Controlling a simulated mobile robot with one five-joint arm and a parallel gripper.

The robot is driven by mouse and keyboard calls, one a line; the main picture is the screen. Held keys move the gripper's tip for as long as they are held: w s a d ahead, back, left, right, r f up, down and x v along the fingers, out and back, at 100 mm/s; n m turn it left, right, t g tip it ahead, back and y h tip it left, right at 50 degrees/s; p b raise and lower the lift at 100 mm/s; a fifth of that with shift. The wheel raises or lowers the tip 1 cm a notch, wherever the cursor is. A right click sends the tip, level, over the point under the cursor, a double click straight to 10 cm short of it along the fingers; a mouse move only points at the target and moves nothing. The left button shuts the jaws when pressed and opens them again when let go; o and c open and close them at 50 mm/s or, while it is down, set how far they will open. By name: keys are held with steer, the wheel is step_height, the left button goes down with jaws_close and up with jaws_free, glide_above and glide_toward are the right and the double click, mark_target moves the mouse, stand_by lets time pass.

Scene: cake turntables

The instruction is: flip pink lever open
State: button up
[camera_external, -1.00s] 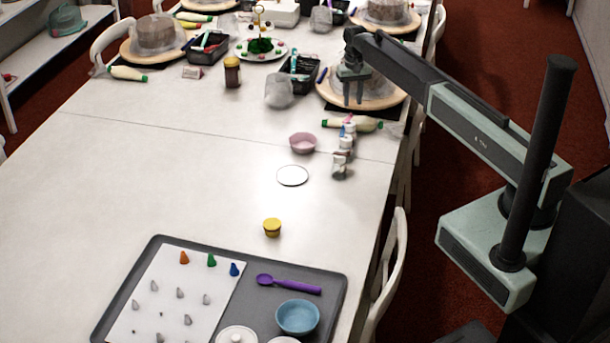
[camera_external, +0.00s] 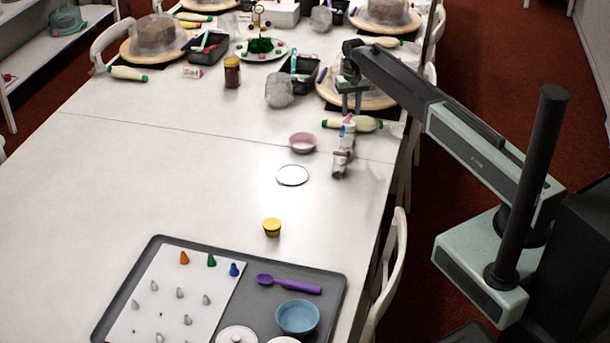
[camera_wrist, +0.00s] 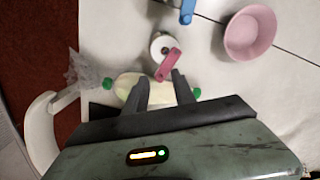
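The pink lever (camera_wrist: 168,66) sits on top of a small white dispenser (camera_wrist: 160,46) in the wrist view, slanting down from its cap. My gripper (camera_wrist: 161,78) is open and empty, with its two fingertips just on the near side of the lever, one to each side. I cannot tell whether they touch it. In the external view my gripper (camera_external: 351,112) hangs over the far end of a row of small dispensers (camera_external: 343,158). The pink lever is too small to make out clearly there.
A blue lever (camera_wrist: 187,12) and a pink bowl (camera_wrist: 250,33) lie beyond the dispenser. A green-capped piping bag (camera_external: 352,124) lies right by my gripper. A grey crumpled cover (camera_external: 280,90) and a cake turntable (camera_external: 330,95) stand behind. The table's left middle is clear.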

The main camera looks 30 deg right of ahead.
jaws_close()
steer(key=shift+w+a+n, duration=0.3)
steer(key=shift+a+n, duration=0.05)
steer(key=shift+n, duration=0.85)
steer(key=shift+w+a+n, duration=0.35)
steer(key=shift+n, duration=0.85)
steer(key=shift+w+a+n, duration=0.3)
steer(key=shift+a+n, duration=0.05)
steer(key=shift+n, duration=0.85)
